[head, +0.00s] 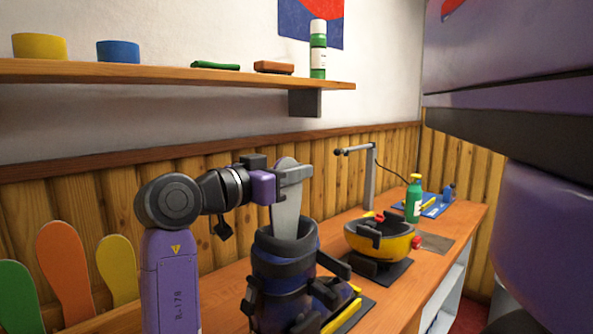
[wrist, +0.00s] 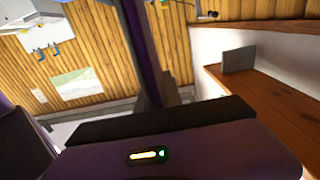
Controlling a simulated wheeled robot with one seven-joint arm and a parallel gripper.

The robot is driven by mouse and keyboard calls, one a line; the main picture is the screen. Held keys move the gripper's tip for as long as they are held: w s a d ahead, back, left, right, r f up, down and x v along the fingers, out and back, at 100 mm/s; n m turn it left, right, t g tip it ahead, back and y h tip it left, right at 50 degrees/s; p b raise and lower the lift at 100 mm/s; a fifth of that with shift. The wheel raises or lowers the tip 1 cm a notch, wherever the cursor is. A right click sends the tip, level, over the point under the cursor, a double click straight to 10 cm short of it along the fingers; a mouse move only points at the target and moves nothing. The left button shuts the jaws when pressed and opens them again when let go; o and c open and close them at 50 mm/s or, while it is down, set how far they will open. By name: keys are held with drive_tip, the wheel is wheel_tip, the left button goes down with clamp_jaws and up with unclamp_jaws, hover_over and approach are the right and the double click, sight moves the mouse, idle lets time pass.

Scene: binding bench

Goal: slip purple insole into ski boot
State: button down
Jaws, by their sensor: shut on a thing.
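The ski boot (head: 270,283), dark blue with black straps, stands upright on the bench with its opening up. My gripper (head: 294,175) is above the boot and shut on the upper part of a long insole (head: 286,214). The side of the insole facing me looks grey, not purple. It hangs nearly upright, and its lower end passes behind the boot's front rim, so how deep it sits is hidden. In the wrist view neither the insole nor the boot can be made out.
Green (head: 16,290), orange (head: 64,270) and yellow (head: 117,268) insoles stand at the left. A yellow-and-black piece (head: 383,243) is right of the boot, with a lamp-like post (head: 369,180) and green bottle (head: 413,200) behind. A wooden shelf (head: 180,72) runs above.

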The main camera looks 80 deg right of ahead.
drive_tip(key=shift+f, duration=0.25)
drive_tip(key=c, duration=1.4)
unclamp_jaws()
drive_tip(key=b+v, duration=0.1)
drive_tip(key=v, duration=0.7)
drive_tip(key=shift+d, duration=0.15)
